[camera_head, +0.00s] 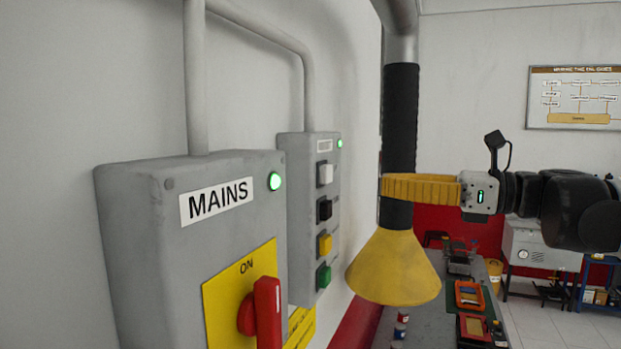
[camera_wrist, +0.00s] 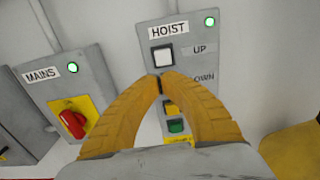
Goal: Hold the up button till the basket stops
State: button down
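The hoist control box (camera_head: 301,230) is on the left wall; its HOIST label (camera_wrist: 169,29) shows in the wrist view. The white button (camera_wrist: 161,58) sits beside the UP label (camera_wrist: 200,49) and also shows in the head view (camera_head: 325,174). My gripper (camera_head: 384,186) points left toward the box with its yellow fingers together and nothing between them. In the wrist view its tips (camera_wrist: 163,81) appear just below the white button, covering most of the DOWN button. The head view shows a gap between tips and box. No basket is visible.
The MAINS box (camera_head: 190,240) stands nearer, with a red switch (camera_head: 267,312) and a lit green lamp (camera_head: 274,181). The hoist box's lamp (camera_head: 340,143) is also green. A yellow cone hood (camera_head: 395,270) hangs below my gripper from a dark pipe (camera_head: 401,115) close beside it.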

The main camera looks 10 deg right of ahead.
aim_at(329, 179)
jog(key=p+x, duration=0.2)
jog(key=x, duration=0.7)
jog(key=shift+w, duration=0.1)
jog(key=shift+x, duration=0.8)
